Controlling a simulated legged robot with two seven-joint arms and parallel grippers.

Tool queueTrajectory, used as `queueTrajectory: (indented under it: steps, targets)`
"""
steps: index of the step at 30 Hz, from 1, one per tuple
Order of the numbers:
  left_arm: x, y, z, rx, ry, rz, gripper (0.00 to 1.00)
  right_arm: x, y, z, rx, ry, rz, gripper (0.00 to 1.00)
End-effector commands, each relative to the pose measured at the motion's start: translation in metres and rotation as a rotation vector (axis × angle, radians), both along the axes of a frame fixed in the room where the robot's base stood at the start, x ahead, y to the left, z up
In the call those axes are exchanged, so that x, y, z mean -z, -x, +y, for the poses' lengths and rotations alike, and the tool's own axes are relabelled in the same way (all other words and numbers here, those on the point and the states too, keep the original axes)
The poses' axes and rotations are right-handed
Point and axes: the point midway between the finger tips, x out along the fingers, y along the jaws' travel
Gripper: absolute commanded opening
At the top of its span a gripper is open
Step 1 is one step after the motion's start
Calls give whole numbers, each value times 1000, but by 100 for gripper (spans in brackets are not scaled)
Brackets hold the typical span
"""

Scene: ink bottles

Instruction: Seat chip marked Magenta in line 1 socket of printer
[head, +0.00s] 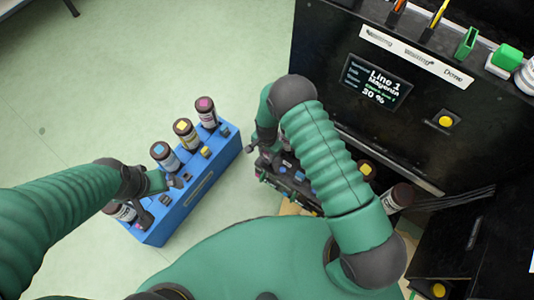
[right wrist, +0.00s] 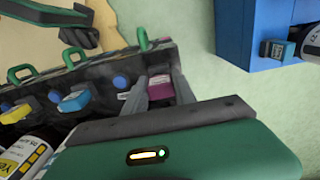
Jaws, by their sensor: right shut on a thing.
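My right gripper (right wrist: 160,92) is shut on a magenta chip (right wrist: 160,80) at the end of the black socket strip (right wrist: 95,68). The chip lies in line with the sockets there; I cannot tell how deep it sits. In the head view the right gripper (head: 262,143) is partly hidden by its arm, beside the strip (head: 290,180). A yellow chip (right wrist: 14,112) and a blue chip (right wrist: 75,101) stand along the strip. The printer screen (head: 376,80) reads Line 1 Magenta, 30 %. My left gripper (head: 160,184) is at the blue rack; its jaws are unclear.
Green handles (right wrist: 143,38) rise from the strip. A yellow-labelled bottle (right wrist: 22,155) stands close by. Open floor lies between rack and printer.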

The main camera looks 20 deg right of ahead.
Motion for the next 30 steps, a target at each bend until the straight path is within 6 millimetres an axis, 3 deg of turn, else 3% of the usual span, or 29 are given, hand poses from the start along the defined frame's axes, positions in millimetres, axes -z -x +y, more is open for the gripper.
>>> queueTrajectory:
  steps: [24, 25, 30]
  targets:
    - [5, 0, 0, 0, 0, 0, 97, 10, 0, 0, 1, 0, 0, 0]
    - [5, 0, 0, 0, 0, 0, 97, 10, 0, 0, 1, 0, 0, 35]
    - [5, 0, 0, 0, 0, 0, 97, 10, 0, 0, 1, 0, 0, 57]
